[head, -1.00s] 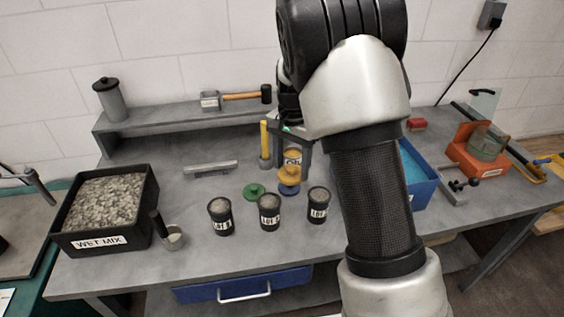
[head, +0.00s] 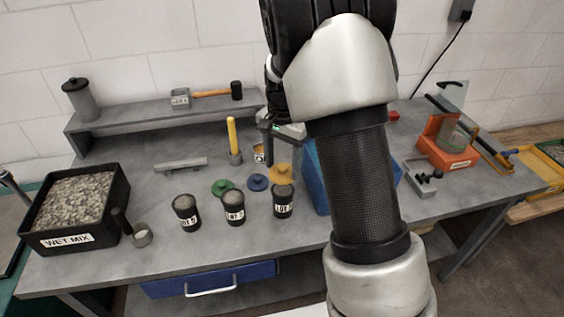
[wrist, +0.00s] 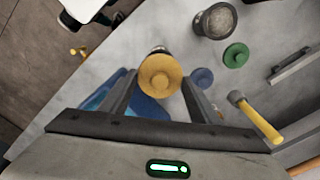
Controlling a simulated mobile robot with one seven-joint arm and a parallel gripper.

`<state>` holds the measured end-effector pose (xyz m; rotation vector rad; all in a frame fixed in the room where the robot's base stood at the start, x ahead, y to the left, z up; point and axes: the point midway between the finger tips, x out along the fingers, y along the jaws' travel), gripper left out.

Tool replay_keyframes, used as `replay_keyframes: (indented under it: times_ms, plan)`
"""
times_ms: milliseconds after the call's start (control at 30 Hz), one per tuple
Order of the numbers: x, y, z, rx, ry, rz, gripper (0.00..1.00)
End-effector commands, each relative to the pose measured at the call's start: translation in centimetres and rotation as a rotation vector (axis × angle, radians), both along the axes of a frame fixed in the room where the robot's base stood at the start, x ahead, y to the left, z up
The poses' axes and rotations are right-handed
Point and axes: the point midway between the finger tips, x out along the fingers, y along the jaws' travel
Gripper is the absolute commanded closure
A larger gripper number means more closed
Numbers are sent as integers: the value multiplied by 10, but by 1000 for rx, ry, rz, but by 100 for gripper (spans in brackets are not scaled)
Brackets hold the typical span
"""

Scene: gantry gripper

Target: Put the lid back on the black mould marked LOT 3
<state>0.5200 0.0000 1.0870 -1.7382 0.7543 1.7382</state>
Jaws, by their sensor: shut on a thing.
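My gripper (head: 284,157) is shut on a yellow round lid (head: 280,174); the lid also shows between the fingers in the wrist view (wrist: 160,76). In the head view the lid overlaps the far rim of the right black mould (head: 283,203); in the wrist view it hides most of a dark object beneath. I cannot tell whether they touch. A middle mould (head: 233,209) and a left mould (head: 187,213) stand upright, filled with grey material. All carry LOT labels; their numbers are too small to read surely. A green lid (head: 222,188) and blue lid (head: 257,182) lie behind them.
A black WET MIX tub (head: 75,205) and a scoop (head: 139,236) are at left. A yellow-handled tool (head: 233,140) stands behind the lids. A blue bin (head: 318,185) is close right of the right mould, partly hidden by my arm. The front table strip is clear.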

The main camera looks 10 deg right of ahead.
Motion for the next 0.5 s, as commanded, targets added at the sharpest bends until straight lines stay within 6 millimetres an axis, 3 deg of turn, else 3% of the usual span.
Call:
replay_keyframes:
  times_ms: [500]
  plan:
    - [0,0,-49,0,0,0,64]
